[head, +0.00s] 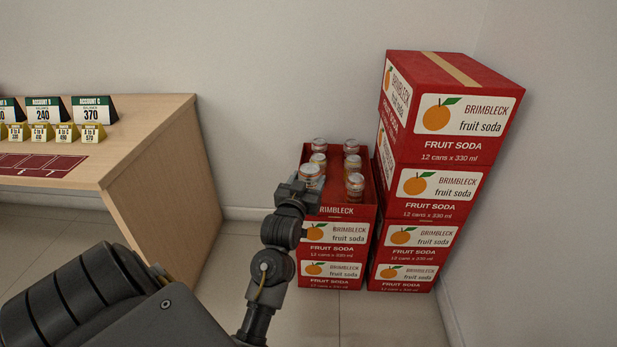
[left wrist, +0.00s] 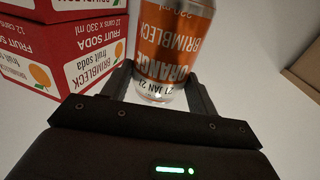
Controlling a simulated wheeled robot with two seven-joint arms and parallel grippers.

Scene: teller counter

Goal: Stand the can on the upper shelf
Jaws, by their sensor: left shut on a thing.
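An orange and silver can (head: 309,173) shows at the tip of my left gripper (head: 301,186) in the head view, in front of the open soda box. In the left wrist view the can (left wrist: 175,42) stands between the two fingers, with "BRIMBLECK ORANGE" lettering and a printed date. My left gripper is shut on it. The red box wall shows beside the can there, apart from it. The part of the can behind the gripper is hidden in the head view. No shelf is clearly seen in either view. My right gripper is in neither view.
An open red box (head: 340,211) holds several cans and sits on stacked boxes. A taller stack of closed soda boxes (head: 450,115) stands to its right by the wall. A wooden counter (head: 150,135) with account signs (head: 95,110) is at left. Floor between them is clear.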

